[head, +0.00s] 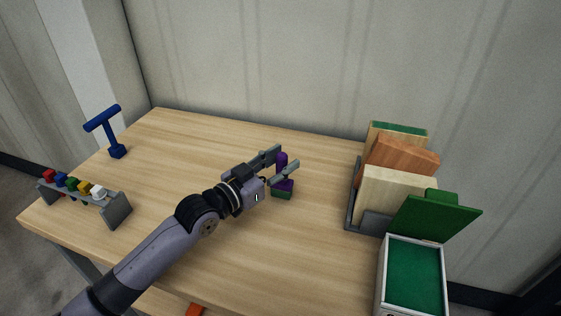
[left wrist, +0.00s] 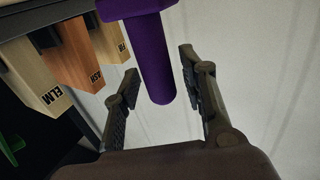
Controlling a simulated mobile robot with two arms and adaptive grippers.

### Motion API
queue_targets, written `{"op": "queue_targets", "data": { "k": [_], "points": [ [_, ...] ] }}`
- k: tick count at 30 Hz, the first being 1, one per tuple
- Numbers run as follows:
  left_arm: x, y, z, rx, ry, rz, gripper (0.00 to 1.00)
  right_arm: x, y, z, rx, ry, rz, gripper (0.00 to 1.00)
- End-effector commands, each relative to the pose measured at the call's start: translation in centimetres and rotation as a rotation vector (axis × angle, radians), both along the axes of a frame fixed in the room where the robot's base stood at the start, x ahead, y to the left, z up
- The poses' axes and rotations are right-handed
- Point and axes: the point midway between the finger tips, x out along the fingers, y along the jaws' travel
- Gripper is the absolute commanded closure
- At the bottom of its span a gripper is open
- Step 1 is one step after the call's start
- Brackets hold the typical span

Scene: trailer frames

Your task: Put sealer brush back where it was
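The sealer brush (head: 283,185) appears to be the purple-handled piece standing upright on the wooden table (head: 225,265), with a purple block and dark green underside. My left gripper (head: 285,160) is open, with one finger on each side of the purple handle. In the left wrist view the purple handle (left wrist: 150,62) lies between the open fingers (left wrist: 160,68), with a visible gap on the right side; contact on the left cannot be told. My right gripper is out of view.
A rack (head: 353,200) of wooden boards stands at the right. A green-lined box (head: 412,280) with its green lid (head: 435,217) raised is in front of it. A blue T-shaped stand (head: 104,127) and a small rack (head: 117,211) of coloured pieces are at the left. The table's middle is mostly clear.

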Motion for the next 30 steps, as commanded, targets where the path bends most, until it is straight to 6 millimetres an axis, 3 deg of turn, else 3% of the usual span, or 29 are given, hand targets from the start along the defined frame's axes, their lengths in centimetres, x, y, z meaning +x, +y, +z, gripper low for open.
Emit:
{"op": "queue_targets", "data": {
  "k": [11, 24, 30],
  "points": [
    [-0.1, 0.1, 0.5, 0.001, 0.001, 0.001, 0.58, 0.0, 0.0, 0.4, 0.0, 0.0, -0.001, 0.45],
    [-6.2, 6.2, 0.5, 0.004, 0.002, 0.001, 0.58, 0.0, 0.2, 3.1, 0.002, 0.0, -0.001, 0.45],
    [-8.1, 8.0, 0.3, 0.002, 0.002, 0.0, 0.58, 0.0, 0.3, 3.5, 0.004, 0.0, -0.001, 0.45]
  ]
}}
